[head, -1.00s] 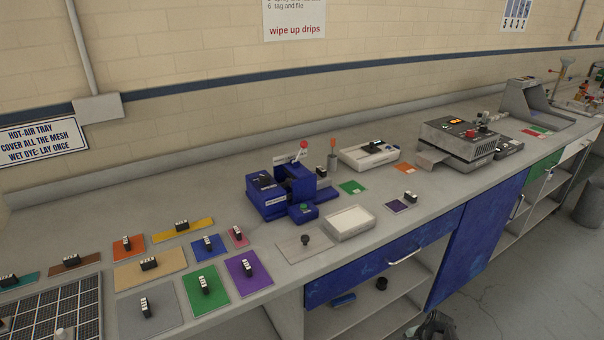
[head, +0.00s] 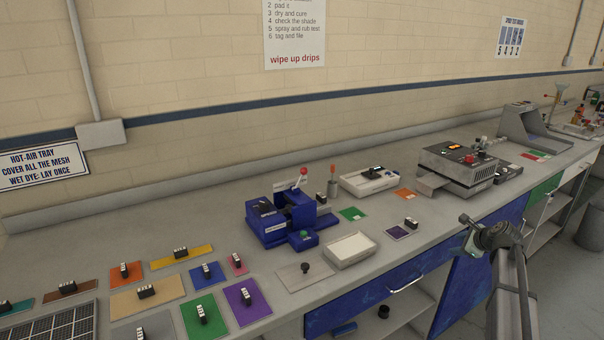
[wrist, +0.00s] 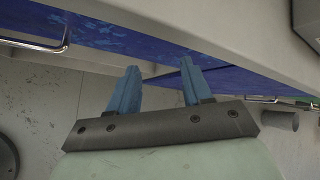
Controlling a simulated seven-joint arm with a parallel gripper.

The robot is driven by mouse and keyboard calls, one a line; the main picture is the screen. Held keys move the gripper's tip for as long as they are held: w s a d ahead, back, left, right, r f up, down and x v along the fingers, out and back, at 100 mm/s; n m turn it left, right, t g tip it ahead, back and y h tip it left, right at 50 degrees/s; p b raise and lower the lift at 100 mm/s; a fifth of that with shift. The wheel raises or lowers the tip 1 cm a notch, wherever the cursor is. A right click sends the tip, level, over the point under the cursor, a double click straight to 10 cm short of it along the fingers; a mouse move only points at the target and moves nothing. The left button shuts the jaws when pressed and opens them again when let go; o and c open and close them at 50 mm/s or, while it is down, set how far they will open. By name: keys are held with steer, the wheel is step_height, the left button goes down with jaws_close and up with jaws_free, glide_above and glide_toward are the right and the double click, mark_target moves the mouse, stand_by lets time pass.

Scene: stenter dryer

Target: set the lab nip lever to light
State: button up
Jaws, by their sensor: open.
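The lab nip (head: 270,227) is a blue machine on the bench, left of the picture's middle in the head view. Its lever has a red ball knob (head: 303,171) and stands up at the back, leaning a little right. The lever's markings are too small to read. My gripper (wrist: 160,66) shows in the wrist view with two blue fingers apart and nothing between them. In the head view my gripper (head: 468,246) is at the bench's front edge, well right of the nip and apart from it. The nip is not in the wrist view.
A white tray (head: 350,250) and a grey plate with a dark knob (head: 305,268) stand in front of the nip. An orange-topped tool in a holder (head: 333,187) stands close right of the lever. Blue drawer fronts (head: 365,302) with metal handles run below the bench edge.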

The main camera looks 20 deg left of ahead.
steer(key=w+r, duration=0.4)
steer(key=r, duration=0.4)
steer(key=n+g+h, duration=0.3)
steer(key=n+g, duration=0.5)
steer(key=n, duration=0.6)
glide_toward(302, 169)
steer(key=f, duration=0.7)
steer(key=a+f, duration=0.1)
steer(key=f, duration=0.2)
steer(key=shift+w+f, duration=0.1)
steer(key=shift+f, duration=0.25)
jaws_close()
steer(key=shift+t, duration=0.3)
